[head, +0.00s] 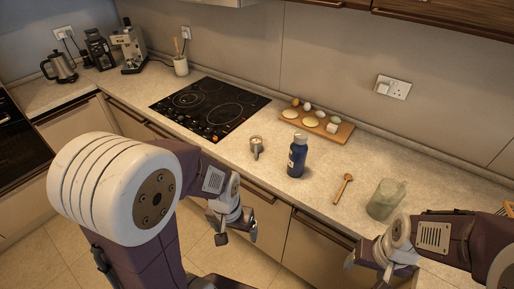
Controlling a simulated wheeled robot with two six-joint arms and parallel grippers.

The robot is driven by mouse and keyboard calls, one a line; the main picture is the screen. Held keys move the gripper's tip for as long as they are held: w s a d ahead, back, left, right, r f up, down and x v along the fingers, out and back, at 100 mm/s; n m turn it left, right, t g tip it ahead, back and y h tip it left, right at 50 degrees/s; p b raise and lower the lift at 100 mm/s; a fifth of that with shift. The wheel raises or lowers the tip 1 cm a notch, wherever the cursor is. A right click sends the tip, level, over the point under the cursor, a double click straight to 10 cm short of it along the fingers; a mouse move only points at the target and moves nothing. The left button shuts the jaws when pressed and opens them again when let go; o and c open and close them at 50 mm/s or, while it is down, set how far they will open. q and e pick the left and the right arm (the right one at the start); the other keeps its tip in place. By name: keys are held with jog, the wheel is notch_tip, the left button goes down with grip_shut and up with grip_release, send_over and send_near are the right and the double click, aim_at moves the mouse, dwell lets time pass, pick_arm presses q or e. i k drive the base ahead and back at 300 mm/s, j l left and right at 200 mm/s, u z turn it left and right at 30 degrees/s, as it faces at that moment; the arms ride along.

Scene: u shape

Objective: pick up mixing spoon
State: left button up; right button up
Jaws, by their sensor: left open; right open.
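A small wooden mixing spoon (343,188) lies flat on the pale countertop. It is between a dark blue bottle on its left and a glass jug on its right. My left gripper (237,238) is open and empty in front of the counter's edge, left of the spoon. My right gripper (366,268) is open near the counter's front edge, nearer to me than the spoon and apart from it. Wooden utensils (177,46) also stand in a holder at the far left.
The blue bottle (297,157) stands upright left of the spoon. The glass jug (386,199) stands to its right, close to my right arm. Counter around the spoon is clear.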

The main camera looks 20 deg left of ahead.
aim_at(348, 177)
jog(key=i+j+z, duration=0.15)
jog(key=i+j, duration=0.6)
jog(key=i, duration=0.1)
